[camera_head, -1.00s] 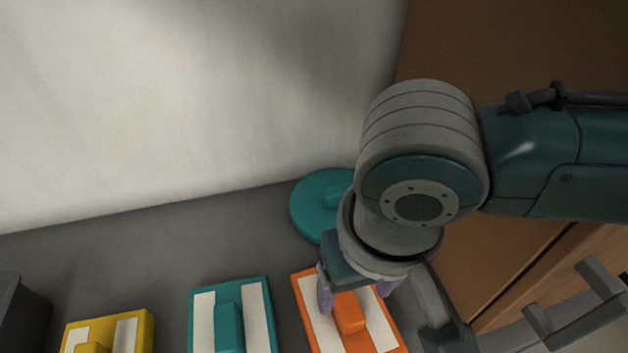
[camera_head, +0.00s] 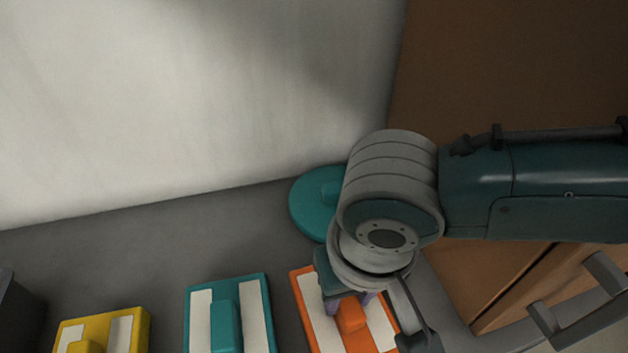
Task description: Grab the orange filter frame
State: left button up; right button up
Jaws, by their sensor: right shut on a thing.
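The orange filter frame (camera_head: 306,290) lies on the grey surface at the bottom, right of the middle. It has white panels and a raised orange grip block (camera_head: 350,316) along its middle. My right gripper (camera_head: 348,302) comes down from above and is shut on the grip block; its purple-grey fingers show on either side of the block. My wrist hides the far right part of the frame, and the picture's lower edge cuts off its near end. My left gripper is not in view.
A teal filter frame (camera_head: 257,312) and a yellow one (camera_head: 127,328) lie to the left. A round teal lid-like thing (camera_head: 313,205) lies behind, near the pale wall (camera_head: 180,90). A dark box (camera_head: 15,315) stands at far left. A brown cabinet (camera_head: 470,80) with handles is at right.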

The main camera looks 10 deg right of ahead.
grip_shut()
dwell(0.8)
